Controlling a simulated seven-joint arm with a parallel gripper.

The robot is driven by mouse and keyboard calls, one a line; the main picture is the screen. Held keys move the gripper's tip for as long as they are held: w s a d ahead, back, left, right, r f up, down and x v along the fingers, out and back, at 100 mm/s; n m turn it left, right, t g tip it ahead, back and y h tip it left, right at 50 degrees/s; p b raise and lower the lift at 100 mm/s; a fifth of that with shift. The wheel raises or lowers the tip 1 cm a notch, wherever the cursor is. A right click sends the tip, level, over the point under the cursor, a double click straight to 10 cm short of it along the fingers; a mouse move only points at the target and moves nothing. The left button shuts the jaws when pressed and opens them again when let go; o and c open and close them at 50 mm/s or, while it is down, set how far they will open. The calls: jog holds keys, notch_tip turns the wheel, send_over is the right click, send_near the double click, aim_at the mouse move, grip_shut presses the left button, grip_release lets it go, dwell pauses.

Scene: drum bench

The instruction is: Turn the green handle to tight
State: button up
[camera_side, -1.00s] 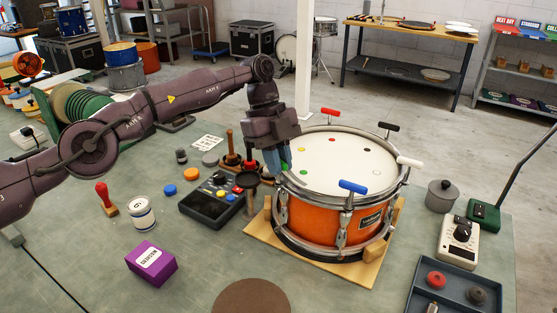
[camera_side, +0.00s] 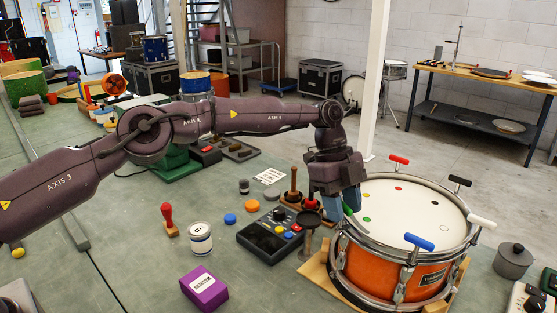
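The orange snare drum (camera_side: 385,268) with a white head sits in a wooden cradle at the right. Tension handles stand around its rim: red (camera_side: 399,160), black (camera_side: 460,181), white (camera_side: 482,221) and blue (camera_side: 419,242). The green handle (camera_side: 347,209) is at the drum's left rim, mostly hidden by my gripper. My gripper (camera_side: 343,207) points down there, its bluish fingers around or right beside the handle. I cannot tell whether they are clamped on it. A green dot (camera_side: 367,220) marks the head near this handle.
A dark button box (camera_side: 270,236) and a stand with upright sticks (camera_side: 293,183) are close left of the drum. A purple box (camera_side: 204,288), a white can (camera_side: 200,239) and a red-handled stamp (camera_side: 168,219) lie farther left. A grey pot (camera_side: 513,261) stands right.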

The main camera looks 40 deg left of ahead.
jog(key=n+t, duration=0.1)
jog(key=n, duration=0.3)
jog(key=shift+t, duration=0.3)
jog(key=n+t, duration=0.1)
jog(key=n, duration=0.3)
jog(key=shift+t, duration=0.3)
jog(key=n+t+y, duration=0.1)
jog(key=n, duration=0.5)
jog(key=n+t+y, duration=0.1)
jog(key=n, duration=0.1)
jog(key=shift+y, duration=0.3)
jog(key=v, duration=1.3)
jog(key=s+a+m+g+h, duration=0.2)
jog(key=s+m+g, duration=0.3)
jog(key=m, duration=1.2)
jog(key=shift+s+a+r+g+h, duration=0.3)
jog(key=shift+s+r+g, duration=0.15)
jog(key=shift+s, duration=1.4)
